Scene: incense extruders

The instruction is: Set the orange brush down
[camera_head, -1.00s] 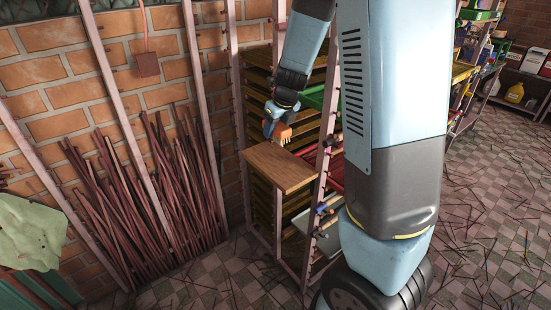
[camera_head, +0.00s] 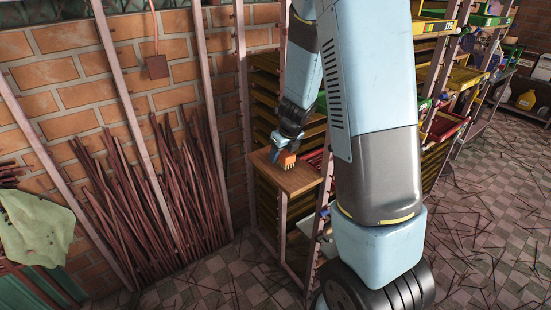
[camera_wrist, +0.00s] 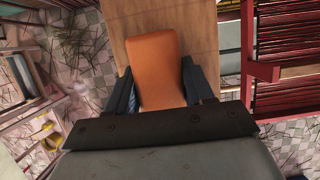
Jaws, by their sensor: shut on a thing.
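The orange brush (camera_head: 286,160) is in my gripper at the end of my arm, just over or on a small wooden board (camera_head: 300,181). In the wrist view the brush (camera_wrist: 155,65) sits between the two dark fingers of my gripper (camera_wrist: 156,88), which are shut on its sides. The wooden board (camera_wrist: 203,22) lies beneath the brush in that view. I cannot tell whether the brush touches the board. My arm hides part of the rack behind it.
A rack with several stacked trays (camera_head: 265,105) stands behind the board. Bundled brown sticks (camera_head: 155,200) lean on the brick wall at left. Shelves with yellow trays (camera_head: 437,75) stand at right. A green cloth (camera_head: 36,228) hangs at far left. Loose sticks lie on the tiled floor (camera_head: 480,220).

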